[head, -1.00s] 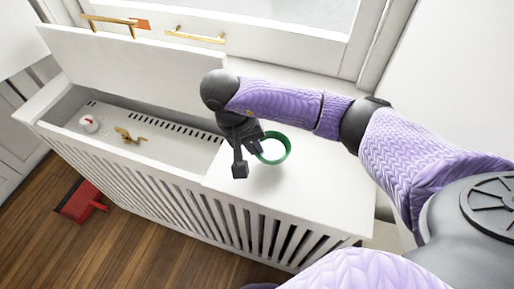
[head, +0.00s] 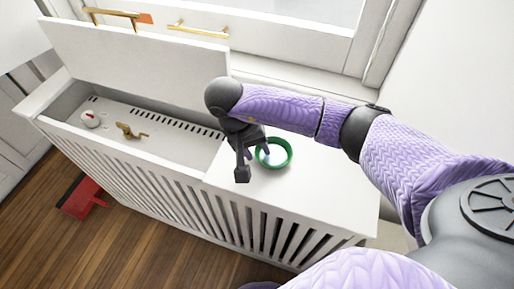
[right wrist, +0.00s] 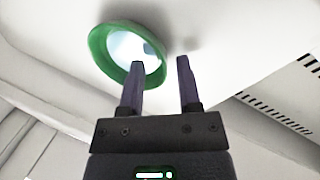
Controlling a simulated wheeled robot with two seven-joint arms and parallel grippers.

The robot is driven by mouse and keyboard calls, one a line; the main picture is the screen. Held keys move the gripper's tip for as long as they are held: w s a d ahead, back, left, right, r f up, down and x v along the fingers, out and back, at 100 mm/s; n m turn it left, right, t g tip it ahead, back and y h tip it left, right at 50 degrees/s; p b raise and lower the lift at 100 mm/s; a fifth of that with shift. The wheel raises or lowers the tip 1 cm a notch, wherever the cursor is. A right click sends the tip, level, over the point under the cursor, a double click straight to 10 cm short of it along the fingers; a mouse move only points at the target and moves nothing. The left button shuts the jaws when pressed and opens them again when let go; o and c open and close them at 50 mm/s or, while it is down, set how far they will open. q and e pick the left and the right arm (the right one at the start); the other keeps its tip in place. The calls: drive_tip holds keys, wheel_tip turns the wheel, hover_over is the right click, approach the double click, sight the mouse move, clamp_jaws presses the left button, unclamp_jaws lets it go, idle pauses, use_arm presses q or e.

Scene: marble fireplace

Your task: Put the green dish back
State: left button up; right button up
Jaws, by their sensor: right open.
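The green dish (head: 288,155), a round bowl with a green rim and pale inside, rests on the closed right part of the white slatted cabinet's top. My right gripper (head: 252,164) is beside the dish's left edge in the head view, with its fingers apart. In the right wrist view, the dish (right wrist: 98,52) is beyond the left finger, and the open fingers (right wrist: 160,64) have nothing held between them. The left fingertip overlaps the dish's rim in that view; I cannot tell whether they touch. My left gripper is not in view.
The white cabinet (head: 320,195) has a raised lid (head: 130,65) over its open left compartment. Inside lie a small white-and-red item (head: 91,120) and a brass-coloured item (head: 131,131). A red dustpan-like object (head: 80,197) is on the wooden floor. The cabinet top right of the dish is clear.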

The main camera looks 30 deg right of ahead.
use_arm(q)
drive_tip(key=shift+t, duration=0.3)
drive_tip(key=shift+w+r+p, duration=0.2)
drive_tip(key=shift+r+p, duration=0.4)
drive_tip(key=shift+r, duration=0.1)
drive_tip(key=shift+w+r+p, duration=0.2)
drive_tip(key=shift+r+p, duration=0.45)
drive_tip(key=shift+w+r+p, duration=0.2)
drive_tip(key=shift+r+p, duration=0.4)
drive_tip(key=shift+r, duration=0.1)
use_arm(e)
drive_tip(key=v, duration=1.1)
drive_tip(key=shift+r, duration=0.25)
use_arm(q)
drive_tip(key=shift+w+d, duration=0.1)
drive_tip(key=shift+w, duration=0.3)
use_arm(e)
drive_tip(key=shift+w+a, duration=0.1)
